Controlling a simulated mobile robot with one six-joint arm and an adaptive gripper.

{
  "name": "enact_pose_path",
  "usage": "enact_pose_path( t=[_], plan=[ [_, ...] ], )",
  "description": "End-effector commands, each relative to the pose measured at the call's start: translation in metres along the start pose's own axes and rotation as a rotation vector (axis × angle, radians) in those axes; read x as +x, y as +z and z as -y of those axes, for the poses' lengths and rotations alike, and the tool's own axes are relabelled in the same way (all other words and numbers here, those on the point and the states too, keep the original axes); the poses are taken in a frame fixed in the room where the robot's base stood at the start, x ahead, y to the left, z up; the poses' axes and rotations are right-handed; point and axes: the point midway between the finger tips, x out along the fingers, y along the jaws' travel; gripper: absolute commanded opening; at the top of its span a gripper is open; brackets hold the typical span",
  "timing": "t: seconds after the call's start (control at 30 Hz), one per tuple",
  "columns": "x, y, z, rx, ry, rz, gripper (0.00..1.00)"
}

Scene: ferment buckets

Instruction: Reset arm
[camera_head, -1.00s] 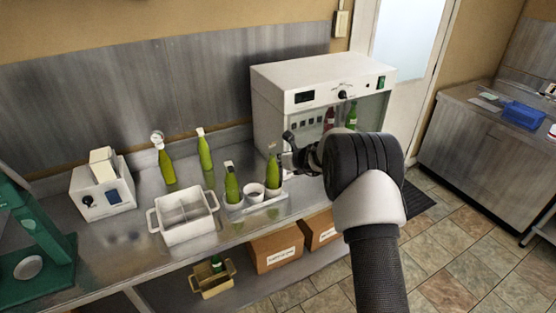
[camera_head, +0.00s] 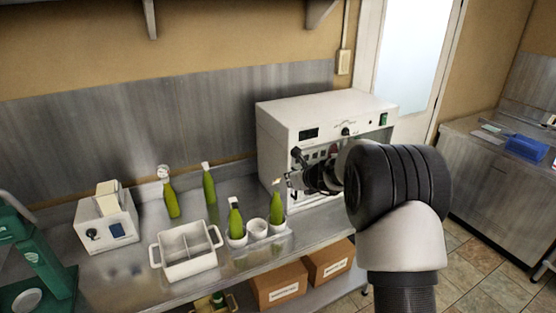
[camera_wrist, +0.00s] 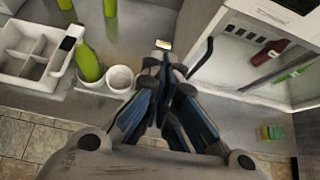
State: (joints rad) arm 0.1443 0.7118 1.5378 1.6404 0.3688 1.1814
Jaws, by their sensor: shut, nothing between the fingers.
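My gripper (camera_head: 292,180) is in front of the white cabinet (camera_head: 284,127), above and beside the green bottle in the right cup of a white holder (camera_head: 258,234). In the wrist view its fingers (camera_wrist: 163,70) are together at the tips with nothing between them. The right bottle (camera_head: 277,212) and left bottle (camera_head: 235,221) stand upright in the holder's outer cups. The middle cup (camera_head: 257,229) looks empty. My arm hides part of the cabinet's open front. In the wrist view a red bottle (camera_wrist: 270,53) and a green bottle (camera_wrist: 294,72) show inside the cabinet.
A white divided caddy (camera_head: 185,252), two more green bottles (camera_head: 171,199) (camera_head: 209,185), a white device (camera_head: 104,220) and a green press (camera_head: 35,262) stand on the steel bench. Cardboard boxes (camera_head: 280,284) are on the lower shelf. Floor shows at the right.

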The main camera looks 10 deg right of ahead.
Motion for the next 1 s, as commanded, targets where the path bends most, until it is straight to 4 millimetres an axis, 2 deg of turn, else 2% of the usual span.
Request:
enact_pose_path(
  t=[0.13, 0.2, 0.27, 0.37, 0.47, 0.57, 0.7, 0.8, 0.9, 1.0],
  plan=[
    [-0.045, 0.021, -0.038, -0.29, 0.068, 0.017, 0.0],
    [-0.077, 0.025, -0.064, -0.497, 0.115, 0.021, 0.0],
    [-0.106, 0.023, -0.088, -0.688, 0.159, 0.022, 0.0],
    [-0.155, 0.008, -0.123, -0.998, 0.229, 0.019, 0.0],
    [-0.203, -0.02, -0.154, -1.304, 0.301, 0.009, 0.0],
    [-0.249, -0.057, -0.177, -1.604, 0.374, -0.01, 0.0],
    [-0.308, -0.124, -0.196, -2.01, 0.488, -0.059, 0.0],
    [-0.343, -0.175, -0.199, -2.272, 0.576, -0.112, 0.0],
    [-0.369, -0.218, -0.195, -2.482, 0.661, -0.168, 0.0],
    [-0.386, -0.248, -0.189, -2.625, 0.731, -0.219, 0.0]
  ],
)
